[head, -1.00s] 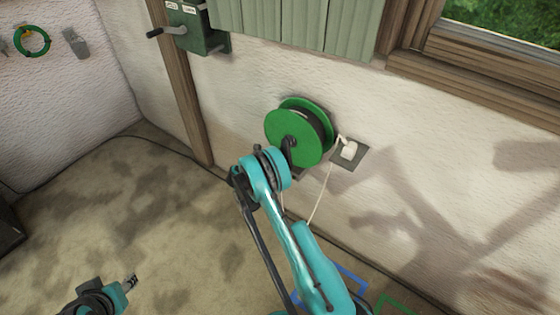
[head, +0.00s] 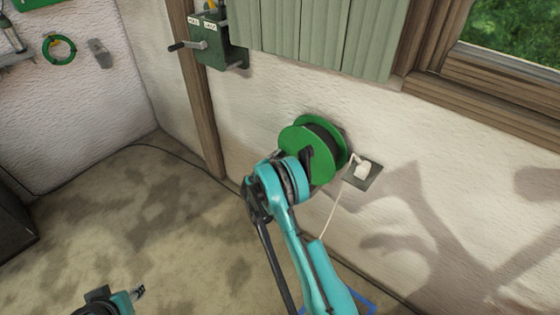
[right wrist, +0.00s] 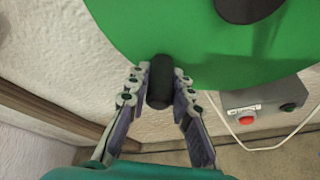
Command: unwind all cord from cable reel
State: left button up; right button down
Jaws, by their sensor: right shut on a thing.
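The cable reel (head: 310,137) is mounted on the wall, with green flanges and a dark band between them that I cannot make out as cord or bare drum. A dark round handle (right wrist: 159,92) stands out from its front flange, near the lower edge in the right wrist view. My right gripper (right wrist: 161,84) has its fingers on both sides of this handle and is shut on it. In the head view my right gripper (head: 305,162) is partly hidden by my arm. My left gripper (head: 138,293) hangs low at the bottom left, away from the reel; its jaw state is unclear.
A grey box (right wrist: 262,108) has a red and a green button. A green crank box (head: 219,45) hangs upper left. The floor (head: 150,220) is largely open.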

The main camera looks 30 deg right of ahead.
jog(key=shift+r, duration=0.15)
dwell(0.3)
jog(key=c, duration=1.3)
grip_release()
jog(key=v, duration=1.2)
